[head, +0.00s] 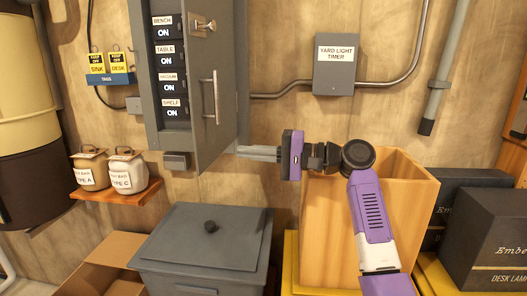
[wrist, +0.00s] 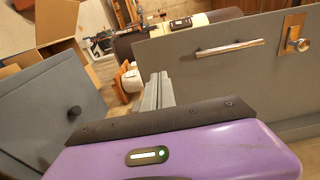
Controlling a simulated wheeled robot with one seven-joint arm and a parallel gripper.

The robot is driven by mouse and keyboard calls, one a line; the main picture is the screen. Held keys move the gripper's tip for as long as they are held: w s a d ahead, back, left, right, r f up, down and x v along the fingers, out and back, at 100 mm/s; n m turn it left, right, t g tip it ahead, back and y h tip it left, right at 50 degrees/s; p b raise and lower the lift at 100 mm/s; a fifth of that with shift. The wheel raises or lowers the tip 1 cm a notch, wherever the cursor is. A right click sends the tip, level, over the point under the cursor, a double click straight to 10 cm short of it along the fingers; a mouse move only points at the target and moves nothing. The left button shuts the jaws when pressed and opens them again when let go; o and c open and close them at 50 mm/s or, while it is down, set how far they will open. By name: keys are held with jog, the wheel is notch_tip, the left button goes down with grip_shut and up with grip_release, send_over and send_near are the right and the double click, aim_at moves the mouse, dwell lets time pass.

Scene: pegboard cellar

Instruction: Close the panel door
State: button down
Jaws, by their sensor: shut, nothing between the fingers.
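The grey panel (head: 153,75) hangs on the wall in the head view, with a column of switches reading ON. Its door (head: 228,80) stands open, swung out towards me, with its outer face turned right. The door carries a bar handle (head: 216,97) and a small latch (head: 203,26). In the wrist view the door (wrist: 205,75) crosses the upper right, with the handle (wrist: 230,48) and latch (wrist: 293,40) visible. My gripper (head: 241,151) is shut and empty, pointing left beside the door's lower right edge. I cannot tell whether they touch. Its fingers (wrist: 157,90) show in the wrist view.
A grey lidded bin (head: 205,240) stands below the panel. A tall wooden box (head: 325,220) stands under my arm. A shelf (head: 115,190) with two jars is at left. A timer box (head: 337,65) and conduit are on the wall; dark boxes (head: 490,235) stand at right.

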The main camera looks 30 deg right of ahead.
aim_at(207, 149)
jog(key=p+x, duration=0.1)
jog(key=x, duration=0.6)
jog(key=shift+w+a, duration=0.25)
jog(key=shift+a, duration=0.05)
